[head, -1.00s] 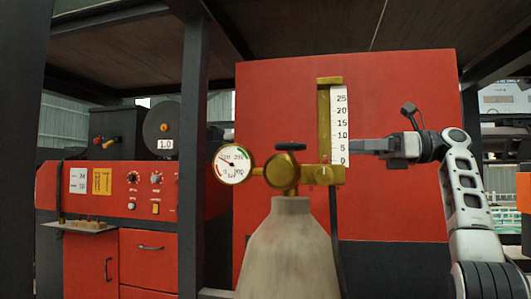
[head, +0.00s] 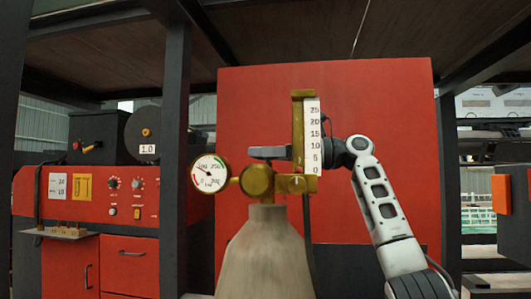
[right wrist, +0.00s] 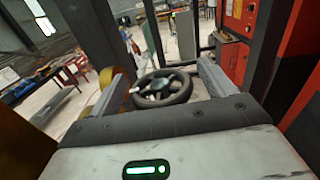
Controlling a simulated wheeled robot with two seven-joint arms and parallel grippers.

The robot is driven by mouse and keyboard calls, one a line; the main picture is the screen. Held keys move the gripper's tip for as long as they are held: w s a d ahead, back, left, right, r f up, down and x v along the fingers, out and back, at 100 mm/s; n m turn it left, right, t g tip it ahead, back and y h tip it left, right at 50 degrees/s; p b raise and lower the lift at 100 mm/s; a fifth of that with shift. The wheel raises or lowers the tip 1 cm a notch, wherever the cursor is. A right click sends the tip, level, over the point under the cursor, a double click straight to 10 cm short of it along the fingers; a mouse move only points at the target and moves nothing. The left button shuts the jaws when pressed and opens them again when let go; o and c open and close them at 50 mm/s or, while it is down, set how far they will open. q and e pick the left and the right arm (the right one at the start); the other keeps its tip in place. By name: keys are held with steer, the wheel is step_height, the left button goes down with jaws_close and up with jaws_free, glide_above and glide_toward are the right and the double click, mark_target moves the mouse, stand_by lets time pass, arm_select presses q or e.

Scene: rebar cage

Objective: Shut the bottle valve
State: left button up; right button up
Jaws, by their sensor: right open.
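A pale grey bottle (head: 266,255) stands upright in the head view, with a brass valve body (head: 257,181) on its neck. The round gauge (head: 210,173) sits left of the valve, the brass flow scale (head: 298,140) right of it. My right gripper (head: 256,152) reaches behind the scale, its fingers just above the valve body and hiding the handwheel there. In the right wrist view the black handwheel (right wrist: 165,88) shows between the fingers of the open right gripper (right wrist: 162,68). I cannot tell whether they touch it. My left gripper is out of view.
A red panel (head: 375,100) stands behind the bottle and my right arm. A dark post (head: 174,150) and a red control cabinet (head: 80,205) are to the left. A dark hose (head: 309,235) hangs beside the bottle.

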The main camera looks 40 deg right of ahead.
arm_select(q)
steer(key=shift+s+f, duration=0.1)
arm_select(e)
steer(key=c, duration=1)
steer(key=shift+o, duration=0.2)
steer(key=shift+f+m+t+h+b, duration=0.2)
steer(key=shift+m+t+h+b, duration=0.1)
steer(key=shift+b, duration=0.15)
steer(key=shift+m+t+h+b, duration=0.4)
steer(key=shift+t+h, duration=0.1)
steer(key=shift+h, duration=0.2)
steer(key=shift+w+r+m+t+h, duration=0.1)
steer(key=shift+m+t+h, duration=0.3)
steer(key=shift+m+h, duration=0.35)
steer(key=shift+r+h, duration=0.1)
steer(key=shift+h, duration=0.25)
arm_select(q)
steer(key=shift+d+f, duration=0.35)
